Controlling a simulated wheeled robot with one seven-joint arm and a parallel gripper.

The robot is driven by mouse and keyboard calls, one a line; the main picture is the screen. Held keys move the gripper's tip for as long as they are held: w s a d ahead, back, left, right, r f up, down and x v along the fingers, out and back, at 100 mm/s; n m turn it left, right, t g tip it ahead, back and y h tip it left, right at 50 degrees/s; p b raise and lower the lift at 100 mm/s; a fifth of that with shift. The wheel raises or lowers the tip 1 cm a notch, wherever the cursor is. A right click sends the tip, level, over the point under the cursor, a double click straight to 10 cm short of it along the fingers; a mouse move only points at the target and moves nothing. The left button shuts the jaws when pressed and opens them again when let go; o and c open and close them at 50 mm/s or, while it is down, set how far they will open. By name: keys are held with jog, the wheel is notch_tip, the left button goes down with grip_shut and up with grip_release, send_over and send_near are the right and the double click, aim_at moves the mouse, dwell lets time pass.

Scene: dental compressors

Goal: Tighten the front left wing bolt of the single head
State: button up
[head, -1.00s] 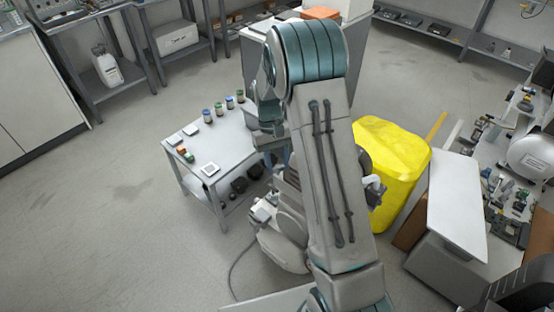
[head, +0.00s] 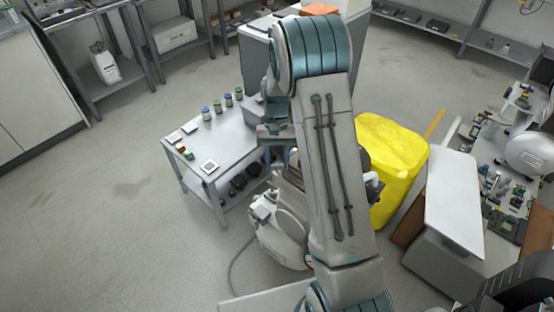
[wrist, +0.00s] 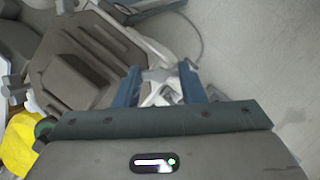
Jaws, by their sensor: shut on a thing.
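The compressor (head: 283,232) stands on the floor, largely behind my arm in the head view. In the wrist view its grey-brown finned head (wrist: 85,62) fills the left. My gripper (wrist: 159,70) has its two blue fingers at the head's right edge. A pale wing bolt (wrist: 158,76) lies between the fingertips, and the fingers are shut on it. How far it is screwed in cannot be seen. In the head view my gripper (head: 277,160) points down above the compressor, partly hidden by my arm.
A small table (head: 232,147) with jars and small parts stands left of my arm. A cluttered bench (head: 510,190) is at far right. The floor at left is clear.

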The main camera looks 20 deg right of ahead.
jog(key=o, duration=1)
jog(key=shift+p+v, duration=0.3)
jog(key=shift+v, duration=6.65)
jog(key=shift+r, duration=0.1)
jog(key=s+r+t+p, duration=0.1)
jog(key=s+r+t, duration=0.1)
jog(key=s, duration=0.6)
jog(key=s+a+r+n+t+p, duration=0.1)
jog(key=s+r, duration=0.3)
jog(key=s, duration=0.5)
jog(key=s+r+n+t+h+p, duration=0.1)
jog(key=s+r+t+p, duration=0.1)
jog(key=s, duration=0.7)
jog(key=shift+s+a+r+t, duration=0.1)
jog(key=shift+a+r+t, duration=0.15)
jog(key=shift+r+t, duration=0.75)
